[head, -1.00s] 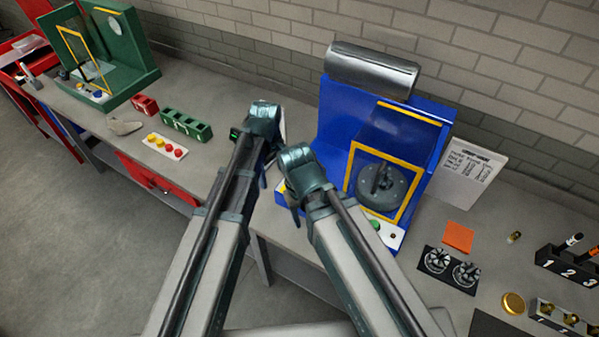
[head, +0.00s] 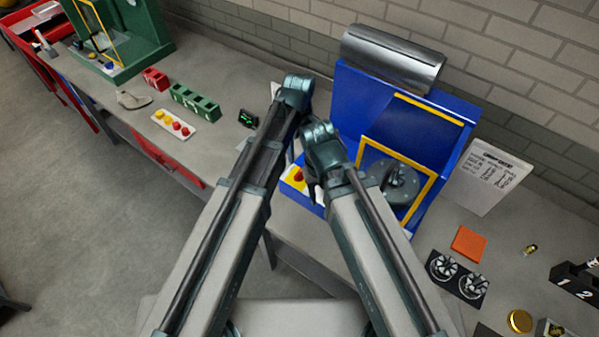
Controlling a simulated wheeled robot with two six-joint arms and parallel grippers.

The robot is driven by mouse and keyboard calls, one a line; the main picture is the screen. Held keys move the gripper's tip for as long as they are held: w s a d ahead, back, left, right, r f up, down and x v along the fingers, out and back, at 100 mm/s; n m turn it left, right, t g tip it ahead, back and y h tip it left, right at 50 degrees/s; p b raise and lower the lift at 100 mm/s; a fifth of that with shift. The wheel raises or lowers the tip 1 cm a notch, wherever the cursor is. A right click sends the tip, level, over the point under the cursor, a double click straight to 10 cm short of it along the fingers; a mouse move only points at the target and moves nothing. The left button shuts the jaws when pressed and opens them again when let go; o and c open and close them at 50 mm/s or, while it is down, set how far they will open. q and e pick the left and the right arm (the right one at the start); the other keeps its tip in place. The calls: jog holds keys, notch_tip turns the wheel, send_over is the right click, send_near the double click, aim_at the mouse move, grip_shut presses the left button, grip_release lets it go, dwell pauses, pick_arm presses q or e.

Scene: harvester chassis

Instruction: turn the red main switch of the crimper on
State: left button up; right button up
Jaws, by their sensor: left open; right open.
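The blue machine with a yellow-framed guard (head: 408,100), which I take as the crimper, stands on the bench right of centre. A red switch (head: 298,175) on a yellow plate shows at its left front corner, partly covered by my arms. My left gripper (head: 296,98) is above and to the left of the machine's front. My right gripper (head: 314,182) is lower, just right of the red switch in the picture; I cannot tell whether it touches. Both are open and hold nothing that I can see; their fingertips are mostly hidden behind the wrists.
A green machine (head: 140,45), a green block (head: 195,102), a white strip with yellow and red buttons (head: 173,123) and a black display (head: 248,119) are to the left. An orange square (head: 468,243) and a black plate with two round parts (head: 456,276) lie to the right.

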aim_at(299, 173)
pick_arm(q)
notch_tip(299, 173, down, 12)
jog(key=b, duration=1.1)
jog(key=shift+f+b, duration=0.2)
jog(key=shift+b, duration=0.1)
jog(key=c, duration=1.4)
